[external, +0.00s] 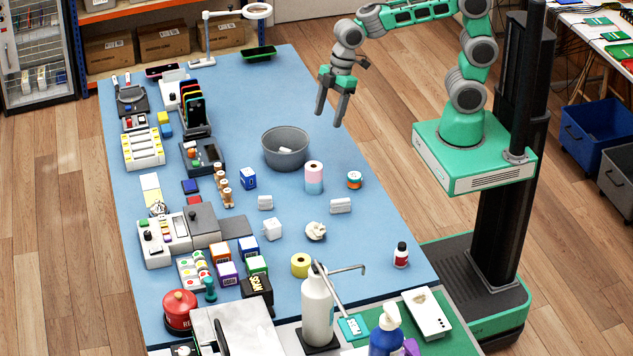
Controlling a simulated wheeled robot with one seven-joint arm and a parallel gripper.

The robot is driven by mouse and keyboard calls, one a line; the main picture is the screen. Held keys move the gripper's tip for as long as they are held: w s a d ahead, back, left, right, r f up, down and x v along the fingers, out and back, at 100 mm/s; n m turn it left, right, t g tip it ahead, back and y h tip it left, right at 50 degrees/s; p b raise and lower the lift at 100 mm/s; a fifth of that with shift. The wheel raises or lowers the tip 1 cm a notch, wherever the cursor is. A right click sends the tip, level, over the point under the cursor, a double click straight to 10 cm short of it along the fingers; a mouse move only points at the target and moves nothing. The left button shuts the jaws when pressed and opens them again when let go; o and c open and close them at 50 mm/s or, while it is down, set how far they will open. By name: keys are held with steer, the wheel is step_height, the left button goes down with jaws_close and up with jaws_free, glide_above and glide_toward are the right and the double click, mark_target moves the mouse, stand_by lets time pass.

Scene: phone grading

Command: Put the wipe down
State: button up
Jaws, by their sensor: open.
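My gripper (329,118) is open, its fingers pointing down, above the right edge of the blue table mat (350,260). Nothing shows between its fingers. A grey bowl (270,158) stands on the mat, below and left of the gripper. A small white piece (286,150) lies inside the bowl; it may be the wipe, but it is too small to tell. A crumpled white item (315,231) lies on the mat nearer the front, apart from the gripper; I cannot tell whether it is a wipe.
Small white blocks (340,205) lie in front. A phone rack (194,110) and devices fill the left side. The mat's right edge by the gripper is clear.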

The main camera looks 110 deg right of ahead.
steer(key=s+a+f+m+h, duration=0.1)
steer(key=s+a+m, duration=0.3)
steer(key=s, duration=0.9)
steer(key=shift+a+t, duration=0.25)
steer(key=shift+t, duration=0.05)
